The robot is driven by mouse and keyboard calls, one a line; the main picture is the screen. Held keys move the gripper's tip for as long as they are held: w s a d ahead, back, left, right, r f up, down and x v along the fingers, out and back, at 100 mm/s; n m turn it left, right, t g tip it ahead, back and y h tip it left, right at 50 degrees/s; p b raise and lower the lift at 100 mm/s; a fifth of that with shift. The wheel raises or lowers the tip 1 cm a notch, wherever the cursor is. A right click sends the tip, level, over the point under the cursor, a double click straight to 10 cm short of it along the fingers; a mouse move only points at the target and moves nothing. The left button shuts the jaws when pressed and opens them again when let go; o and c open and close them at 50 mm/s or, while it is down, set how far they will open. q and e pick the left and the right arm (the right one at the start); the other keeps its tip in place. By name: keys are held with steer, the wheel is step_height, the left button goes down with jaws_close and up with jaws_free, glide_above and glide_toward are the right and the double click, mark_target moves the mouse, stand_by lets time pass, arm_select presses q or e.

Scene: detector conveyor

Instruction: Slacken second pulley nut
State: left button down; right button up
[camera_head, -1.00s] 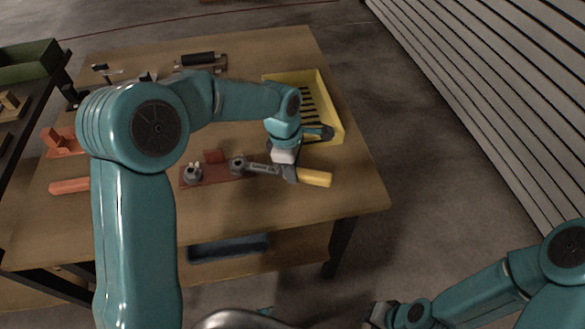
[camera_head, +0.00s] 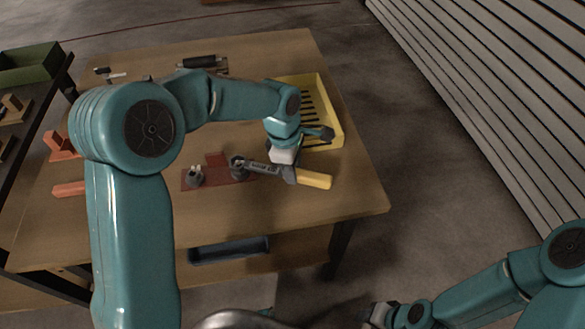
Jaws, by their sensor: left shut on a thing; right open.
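A wrench with a yellow handle (camera_head: 314,179) lies across the right part of the work table, its grey head at a dark pulley nut (camera_head: 238,168). Whether the wrench head is seated on that nut is too small to tell. A second nut (camera_head: 195,176) stands to the left on the same red-brown base plate (camera_head: 216,161). My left gripper (camera_head: 288,170) is shut on the wrench near where the grey shaft meets the handle; its fingers are partly hidden by the white wrist part. My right gripper (camera_head: 378,314) is open and empty at the bottom edge, away from the table.
A yellow tray (camera_head: 337,118) with dark slots sits behind my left wrist. Red-orange blocks (camera_head: 62,146) and a red bar (camera_head: 68,189) lie at the left. A black-handled tool (camera_head: 200,62) lies at the back. A blue bin (camera_head: 228,250) is on the lower shelf. The table's front right is clear.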

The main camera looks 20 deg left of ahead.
arm_select(q)
steer(key=shift+r+p, duration=1.15)
steer(key=shift+r, duration=0.7)
